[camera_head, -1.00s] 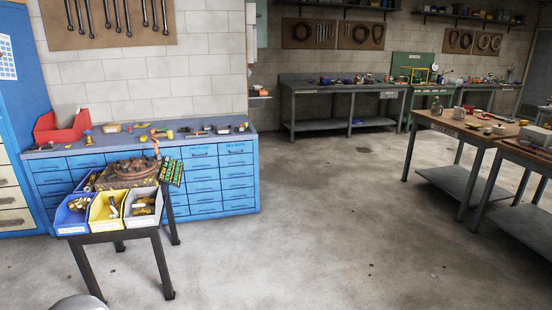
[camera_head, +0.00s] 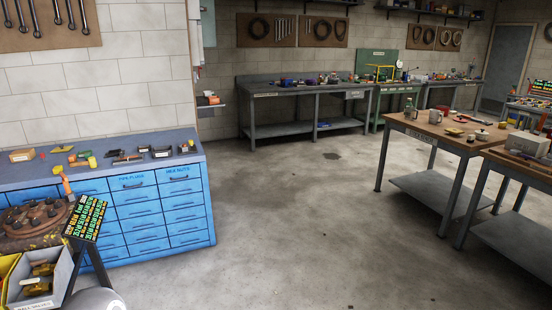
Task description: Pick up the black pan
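I cannot make out a black pan for certain. Several small items stand on the wooden-topped table (camera_head: 415,128) at the right, among them a green bottle (camera_head: 409,104), a light mug (camera_head: 435,117), a yellow dish (camera_head: 454,131) and a small pale pot (camera_head: 482,134). Dark shapes among them are too small to name. Neither of my grippers is in view. A rounded grey part at the bottom left edge may be mine, but I cannot tell.
A blue drawer cabinet (camera_head: 150,215) with tools on top stands at the left. In front of it are a grey bin (camera_head: 40,285) and a rusty round part (camera_head: 35,220). A grey workbench (camera_head: 290,90) lines the back wall. The middle floor (camera_head: 300,220) is clear.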

